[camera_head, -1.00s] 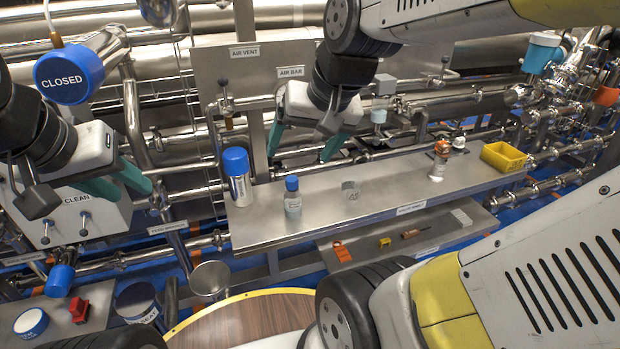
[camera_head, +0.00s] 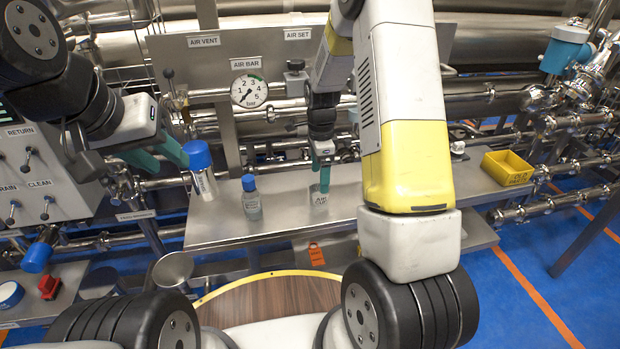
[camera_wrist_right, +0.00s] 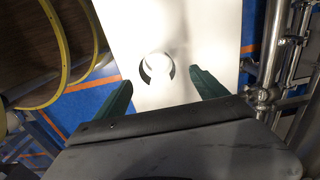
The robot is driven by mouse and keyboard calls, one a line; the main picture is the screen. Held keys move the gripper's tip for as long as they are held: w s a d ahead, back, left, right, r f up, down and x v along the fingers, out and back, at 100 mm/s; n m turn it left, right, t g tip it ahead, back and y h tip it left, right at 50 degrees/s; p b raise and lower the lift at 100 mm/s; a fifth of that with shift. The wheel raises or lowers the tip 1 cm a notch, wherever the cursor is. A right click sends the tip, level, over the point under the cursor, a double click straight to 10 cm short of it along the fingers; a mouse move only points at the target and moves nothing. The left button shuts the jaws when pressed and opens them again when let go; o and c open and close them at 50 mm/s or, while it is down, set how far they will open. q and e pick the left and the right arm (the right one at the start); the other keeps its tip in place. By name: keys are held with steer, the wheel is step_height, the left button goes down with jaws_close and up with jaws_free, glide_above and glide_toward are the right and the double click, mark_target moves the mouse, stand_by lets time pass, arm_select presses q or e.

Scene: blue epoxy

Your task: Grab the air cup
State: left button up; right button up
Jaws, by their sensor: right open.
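The air cup (camera_head: 319,199) is a small pale grey cup with dark lettering, standing on the steel shelf (camera_head: 285,225). My right gripper (camera_head: 322,180) points down just above and at the cup. In the right wrist view, the cup's round top (camera_wrist_right: 158,68) shows between and slightly beyond the two green fingers (camera_wrist_right: 157,90), which are spread apart without visibly touching it. My left gripper (camera_head: 158,158) is open and empty at the left, near the blue-capped bottle.
A blue-capped steel bottle (camera_head: 201,172) and a smaller blue-capped bottle (camera_head: 251,197) stand left of the cup. A yellow bin (camera_head: 507,168) sits at the shelf's right end. A pressure gauge (camera_head: 249,91) and pipes are behind. My right forearm hides part of the shelf.

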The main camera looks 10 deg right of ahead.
mark_target(319, 193)
steer(key=f, duration=0.7)
steer(key=shift+s+a, duration=0.1)
steer(key=shift+s, duration=0.1)
steer(key=c, duration=1.4)
